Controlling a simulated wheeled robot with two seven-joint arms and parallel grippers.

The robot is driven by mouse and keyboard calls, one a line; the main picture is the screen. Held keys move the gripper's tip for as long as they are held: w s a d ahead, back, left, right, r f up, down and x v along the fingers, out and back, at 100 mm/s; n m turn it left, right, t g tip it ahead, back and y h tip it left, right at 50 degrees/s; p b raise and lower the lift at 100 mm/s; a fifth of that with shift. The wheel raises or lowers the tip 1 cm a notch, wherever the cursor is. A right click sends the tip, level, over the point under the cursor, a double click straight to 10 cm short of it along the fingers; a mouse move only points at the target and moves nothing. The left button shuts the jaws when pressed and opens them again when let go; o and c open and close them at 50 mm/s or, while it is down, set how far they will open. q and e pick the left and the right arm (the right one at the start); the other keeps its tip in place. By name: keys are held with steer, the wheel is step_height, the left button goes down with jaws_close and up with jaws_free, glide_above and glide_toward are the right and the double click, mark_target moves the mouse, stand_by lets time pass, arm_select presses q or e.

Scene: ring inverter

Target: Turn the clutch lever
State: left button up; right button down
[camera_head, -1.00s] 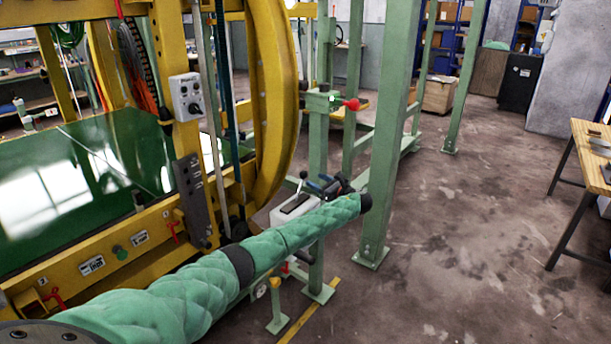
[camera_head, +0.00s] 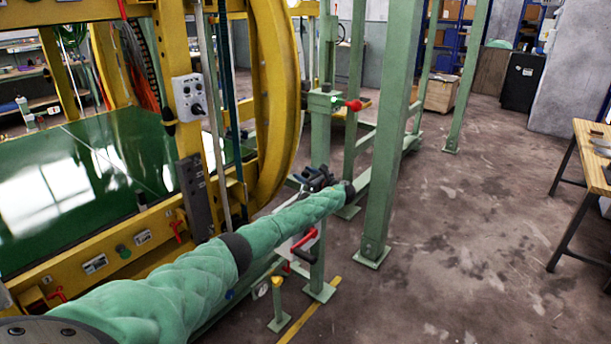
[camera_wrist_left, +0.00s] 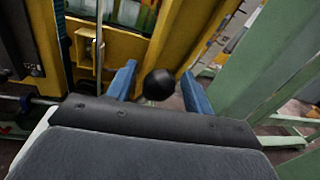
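A black ball knob (camera_wrist_left: 158,85), which looks like the end of the clutch lever, shows in the left wrist view between the two blue fingers of my left gripper (camera_wrist_left: 158,71). The fingers are spread, with a gap on each side of the ball, so the gripper is open. The lever's shaft is hidden or too dark to make out. In the head view my left gripper (camera_head: 313,178) is beside the yellow ring machine, at the far end of my green-sleeved arm. The knob cannot be made out there. My right gripper is not in view.
A red-handled lever (camera_head: 303,240) is just below my left forearm's far end. Another red knob (camera_head: 354,105) sits on a green post. A green column (camera_head: 385,150) stands right of the gripper. The yellow ring (camera_head: 274,100) is to the left. Open floor lies right.

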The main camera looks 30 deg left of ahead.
arm_select(q)
jaws_close()
